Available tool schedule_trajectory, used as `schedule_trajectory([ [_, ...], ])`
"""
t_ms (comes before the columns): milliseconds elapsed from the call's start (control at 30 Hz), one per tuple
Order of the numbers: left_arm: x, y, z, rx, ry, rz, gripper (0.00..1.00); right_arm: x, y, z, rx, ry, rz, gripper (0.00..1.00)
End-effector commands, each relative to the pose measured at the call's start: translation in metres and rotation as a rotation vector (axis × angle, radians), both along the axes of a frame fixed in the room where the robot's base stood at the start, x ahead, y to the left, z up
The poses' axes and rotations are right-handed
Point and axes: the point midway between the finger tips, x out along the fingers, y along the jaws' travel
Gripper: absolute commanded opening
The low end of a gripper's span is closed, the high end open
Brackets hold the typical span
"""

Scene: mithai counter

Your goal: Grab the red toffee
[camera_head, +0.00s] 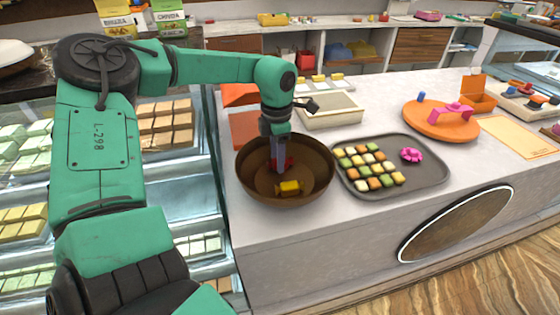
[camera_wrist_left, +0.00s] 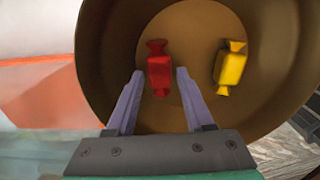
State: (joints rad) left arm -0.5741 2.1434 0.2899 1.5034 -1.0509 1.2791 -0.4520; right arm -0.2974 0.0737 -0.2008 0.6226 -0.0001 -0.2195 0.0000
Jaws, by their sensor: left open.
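The red toffee (camera_wrist_left: 158,70) lies in the brown bowl (camera_wrist_left: 120,30), and in the left wrist view it shows just ahead of and between my left gripper's fingers. My left gripper (camera_wrist_left: 158,85) is open, with its two fingers apart on either side of the toffee's near end. In the head view the left gripper (camera_head: 278,165) reaches down into the bowl (camera_head: 252,192), and the red toffee (camera_head: 288,161) shows partly hidden behind its fingers. A yellow toffee (camera_head: 290,187) lies in the same bowl, to the right of the red one in the left wrist view. My right gripper is not in view.
A grey tray (camera_head: 425,185) with several sweets and a pink item (camera_head: 411,155) sits right of the bowl. A cream box (camera_head: 330,112) stands behind it, and an orange turntable (camera_head: 430,127) is at the right. The bowl wall surrounds my fingers.

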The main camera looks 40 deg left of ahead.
Motion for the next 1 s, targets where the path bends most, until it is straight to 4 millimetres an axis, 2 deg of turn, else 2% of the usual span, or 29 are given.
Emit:
schedule_trajectory([
  [33, 0.0, 0.0, 0.0, 0.0, 0.0, 0.0, 0.49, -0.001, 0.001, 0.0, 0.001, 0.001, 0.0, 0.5],
  [100, 0.0, 0.0, 0.0, 0.0, 0.0, 0.0, 0.22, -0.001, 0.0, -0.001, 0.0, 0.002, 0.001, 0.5],
  [167, 0.0, 0.0, 0.0, 0.0, 0.0, 0.0, 0.0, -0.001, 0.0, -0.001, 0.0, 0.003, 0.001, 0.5],
  [467, 0.0, 0.0, 0.002, 0.0, -0.001, 0.0, 0.0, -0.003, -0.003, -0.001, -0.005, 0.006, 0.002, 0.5],
  [633, 0.002, 0.001, 0.017, 0.002, -0.005, 0.001, 0.0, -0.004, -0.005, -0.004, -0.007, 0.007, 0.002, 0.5],
  [767, 0.002, 0.001, 0.049, 0.004, -0.007, 0.001, 0.0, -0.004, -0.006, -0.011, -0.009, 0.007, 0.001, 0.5],
  [1000, 0.001, 0.001, 0.136, 0.005, -0.005, 0.003, 0.0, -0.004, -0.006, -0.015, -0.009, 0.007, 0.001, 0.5],
])
